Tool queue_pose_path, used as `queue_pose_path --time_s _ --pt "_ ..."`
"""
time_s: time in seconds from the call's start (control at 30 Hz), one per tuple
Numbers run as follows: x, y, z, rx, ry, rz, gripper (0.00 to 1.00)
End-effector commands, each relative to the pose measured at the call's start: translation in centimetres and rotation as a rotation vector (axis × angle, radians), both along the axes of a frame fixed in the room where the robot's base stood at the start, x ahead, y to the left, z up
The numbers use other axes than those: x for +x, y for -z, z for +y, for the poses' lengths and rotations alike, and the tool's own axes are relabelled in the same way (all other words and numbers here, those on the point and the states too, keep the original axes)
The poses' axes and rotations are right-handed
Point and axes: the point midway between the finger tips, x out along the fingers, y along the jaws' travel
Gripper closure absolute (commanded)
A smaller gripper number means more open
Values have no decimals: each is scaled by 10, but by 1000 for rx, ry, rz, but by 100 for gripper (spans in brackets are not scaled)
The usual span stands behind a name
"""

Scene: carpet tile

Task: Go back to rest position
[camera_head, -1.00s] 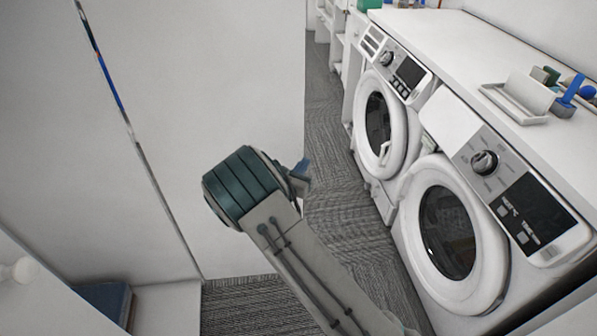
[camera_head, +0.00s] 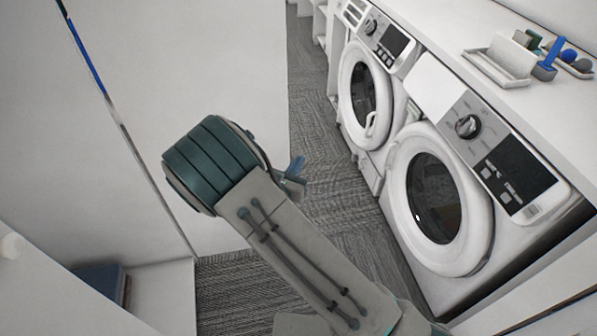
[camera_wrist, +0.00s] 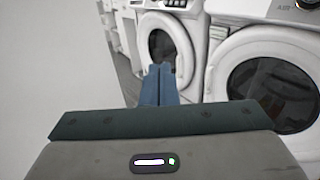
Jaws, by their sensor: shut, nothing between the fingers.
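My gripper (camera_wrist: 159,84) shows in the wrist view with its two blue fingers side by side and together, with nothing between them. It points out over the floor toward the washing machines. In the head view my arm reaches up from the bottom, and only a bit of the blue gripper (camera_head: 292,175) shows past the green wrist joint, which hides the rest. It is in the air, apart from the machines and the wall panel.
Two white front-loading machines, a near one (camera_head: 399,196) and a far one (camera_head: 347,95), stand at the right under a white counter (camera_head: 455,32). A tray (camera_head: 489,68) and small items lie on it. A tall white panel (camera_head: 200,60) stands left. Carpet (camera_head: 335,170) is clear between.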

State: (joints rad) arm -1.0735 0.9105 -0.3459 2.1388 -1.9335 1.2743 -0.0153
Motion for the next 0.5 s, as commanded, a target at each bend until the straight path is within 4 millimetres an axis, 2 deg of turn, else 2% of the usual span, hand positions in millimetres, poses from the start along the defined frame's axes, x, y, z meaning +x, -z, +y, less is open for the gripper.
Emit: queue_pose_path --time_s 0.2,0.5 --pt "-20 0 -6 0 0 0 100" --pt "-22 0 -7 0 0 0 100"
